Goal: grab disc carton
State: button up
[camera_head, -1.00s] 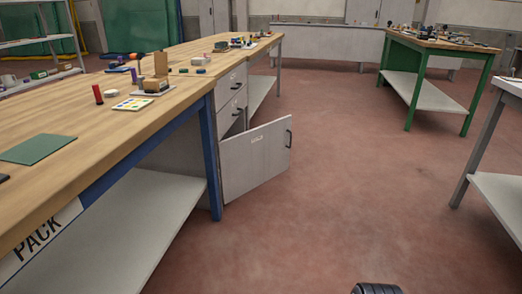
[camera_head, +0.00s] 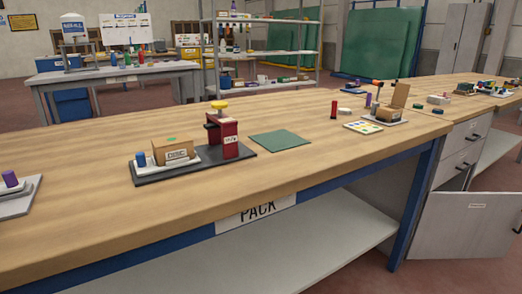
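A small brown carton labelled "DISC" (camera_head: 174,152) sits on a white plate (camera_head: 184,164) on the wooden bench. It has a green mark on top. The plate rests on a dark base (camera_head: 148,178), beside a blue cylinder (camera_head: 141,159) to the carton's left and a red press-like device with a yellow top (camera_head: 222,134) to its right. My gripper is not in view.
The bench (camera_head: 330,175) has a "PACK" sign on its front. A green mat (camera_head: 280,140) lies right of the red device. Another brown box (camera_head: 389,114) stands further right. A cabinet door (camera_head: 466,225) hangs open at lower right. A shelf rack (camera_head: 265,50) stands behind.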

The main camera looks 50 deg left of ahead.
aim_at(161, 155)
jog(key=u, duration=2.45)
